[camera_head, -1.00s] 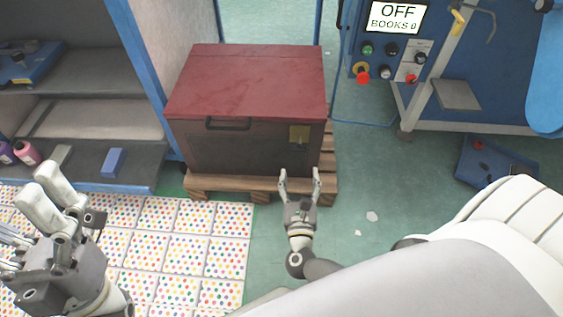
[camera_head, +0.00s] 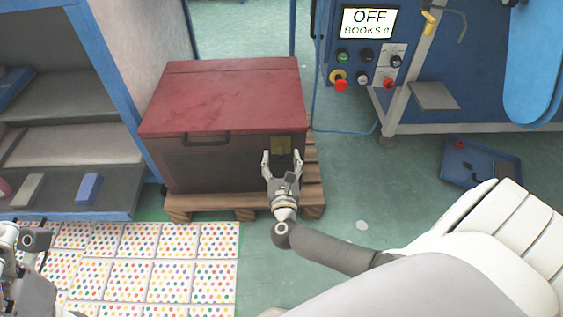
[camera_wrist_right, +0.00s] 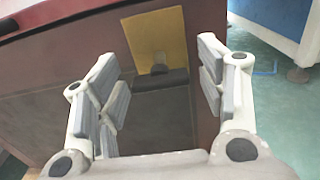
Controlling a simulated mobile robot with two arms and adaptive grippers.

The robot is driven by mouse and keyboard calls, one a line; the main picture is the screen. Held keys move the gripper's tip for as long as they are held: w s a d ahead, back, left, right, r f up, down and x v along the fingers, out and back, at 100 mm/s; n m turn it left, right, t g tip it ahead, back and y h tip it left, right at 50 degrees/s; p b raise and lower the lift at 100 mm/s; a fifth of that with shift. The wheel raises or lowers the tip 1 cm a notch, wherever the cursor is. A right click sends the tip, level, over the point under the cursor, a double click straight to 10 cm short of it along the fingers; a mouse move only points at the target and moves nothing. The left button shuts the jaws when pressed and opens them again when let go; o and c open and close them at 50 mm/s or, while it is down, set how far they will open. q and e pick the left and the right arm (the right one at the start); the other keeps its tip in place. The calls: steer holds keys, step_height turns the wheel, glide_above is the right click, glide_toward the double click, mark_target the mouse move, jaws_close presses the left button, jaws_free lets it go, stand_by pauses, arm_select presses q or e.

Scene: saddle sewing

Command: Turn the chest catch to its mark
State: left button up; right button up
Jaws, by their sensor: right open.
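The chest (camera_head: 222,160) has a red lid and a dark grey-brown front. A brass-yellow catch plate (camera_head: 281,144) sits at the right of its front. In the right wrist view the plate (camera_wrist_right: 157,36) shows a small round part and a dark bar (camera_wrist_right: 160,79) at its lower edge. I cannot make out a mark. My right gripper (camera_head: 282,160) is open, its fingers spread on either side of the catch, in front of it. In the right wrist view nothing is between its fingers (camera_wrist_right: 165,95). My left gripper (camera_head: 25,262) is partly cut off at the lower left.
The chest stands on a wooden pallet (camera_head: 245,206). A grey shelf unit (camera_head: 80,150) is to its left, a blue machine with an OFF display (camera_head: 368,22) to its right. Dotted tiles (camera_head: 150,265) cover the floor at lower left.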

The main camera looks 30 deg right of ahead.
steer(key=shift+c, duration=0.3)
jaws_close()
